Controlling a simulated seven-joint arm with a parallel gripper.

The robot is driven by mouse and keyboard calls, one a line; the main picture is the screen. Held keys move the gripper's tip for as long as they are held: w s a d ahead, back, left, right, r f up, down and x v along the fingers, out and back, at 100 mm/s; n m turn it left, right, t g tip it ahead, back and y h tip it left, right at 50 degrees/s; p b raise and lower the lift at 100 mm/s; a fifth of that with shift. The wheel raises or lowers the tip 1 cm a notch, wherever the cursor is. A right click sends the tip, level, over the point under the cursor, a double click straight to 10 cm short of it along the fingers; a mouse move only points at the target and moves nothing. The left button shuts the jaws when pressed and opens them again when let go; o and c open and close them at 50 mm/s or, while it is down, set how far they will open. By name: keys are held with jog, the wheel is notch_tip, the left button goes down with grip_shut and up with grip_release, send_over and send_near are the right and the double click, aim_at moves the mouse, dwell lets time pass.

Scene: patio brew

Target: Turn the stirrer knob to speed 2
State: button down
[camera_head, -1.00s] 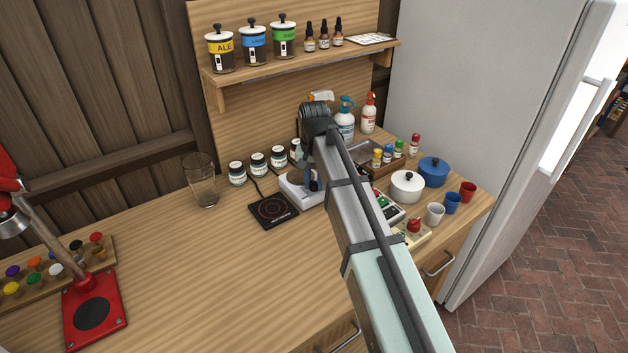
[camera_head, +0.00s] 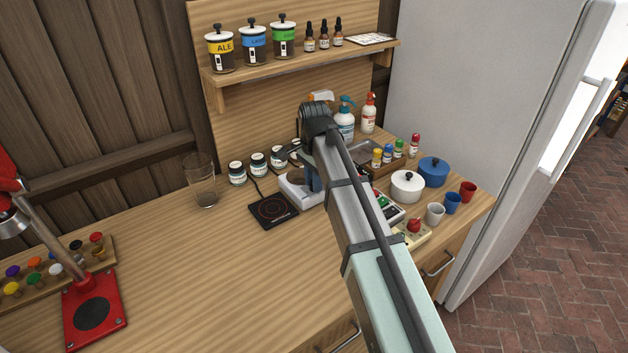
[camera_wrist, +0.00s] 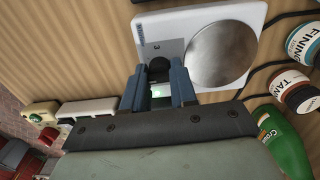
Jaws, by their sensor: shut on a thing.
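The white stirrer (camera_wrist: 147,22) has a round silver plate (camera_wrist: 220,55) and a grey dial panel marked "3" in the wrist view. Its dark knob (camera_wrist: 158,64) sits on that panel between my fingertips. My gripper (camera_wrist: 158,76) is shut on the knob, with one blue-grey finger on each side. A green light glows just below, between the fingers. In the head view the stirrer (camera_head: 290,191) is partly hidden by my arm, and the knob is hidden. The knob's pointer and its exact setting cannot be made out.
A black hot plate (camera_head: 272,210) lies left of the stirrer, with several small jars (camera_head: 257,162) behind. A green bottle (camera_wrist: 283,140) lies close to my gripper in the wrist view. White and blue pots (camera_head: 407,187) stand to the right.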

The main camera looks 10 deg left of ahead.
jog(key=shift+m, duration=0.4)
jog(key=c, duration=0.9)
grip_release()
jog(key=shift+r, duration=0.1)
notch_tip(320, 180, up, 14)
jog(key=shift+f, duration=0.2)
